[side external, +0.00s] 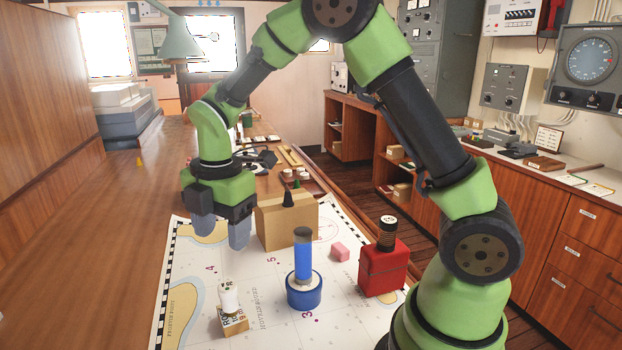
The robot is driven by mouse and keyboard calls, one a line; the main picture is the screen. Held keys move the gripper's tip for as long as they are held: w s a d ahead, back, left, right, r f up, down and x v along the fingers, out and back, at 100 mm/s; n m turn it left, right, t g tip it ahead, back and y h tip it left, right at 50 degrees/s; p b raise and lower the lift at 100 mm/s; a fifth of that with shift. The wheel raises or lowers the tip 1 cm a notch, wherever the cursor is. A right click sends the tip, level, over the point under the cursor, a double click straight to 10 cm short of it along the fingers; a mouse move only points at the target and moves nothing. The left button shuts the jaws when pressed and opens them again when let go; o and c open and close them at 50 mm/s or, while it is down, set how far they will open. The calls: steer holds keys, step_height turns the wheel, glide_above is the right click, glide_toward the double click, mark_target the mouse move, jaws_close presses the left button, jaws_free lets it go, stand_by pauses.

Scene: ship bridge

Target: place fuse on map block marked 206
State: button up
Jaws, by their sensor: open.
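A small white, bottle-shaped piece with a dark green mark near its top, which looks like the fuse (229,297), stands upright on a small wooden block (234,321) at the front left of the chart. The block has dark printing on its faces; I cannot read the number surely. My gripper (221,230) points down over the chart's left part, behind the block and apart from it. Its two grey fingers are spread, with nothing seen between them.
A blue cylinder (303,258) stands in a blue round holder (305,292). A cardboard box (285,226) with a black cone (287,199) stands close right of my gripper. Bare chart (185,270) shows at left.

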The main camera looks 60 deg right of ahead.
steer(key=s+r+m+t+y, duration=0.1)
steer(key=s+r+m+t, duration=0.2)
steer(key=s+r+m, duration=0.3)
steer(key=s+r+m+t, duration=0.3)
steer(key=s+r+m, duration=0.4)
steer(key=s+m, duration=0.5)
steer(key=m, duration=0.4)
steer(key=shift+s+t+y, duration=0.2)
steer(key=shift+t+y, duration=0.1)
steer(key=shift+y, duration=0.1)
steer(key=shift+a, duration=0.1)
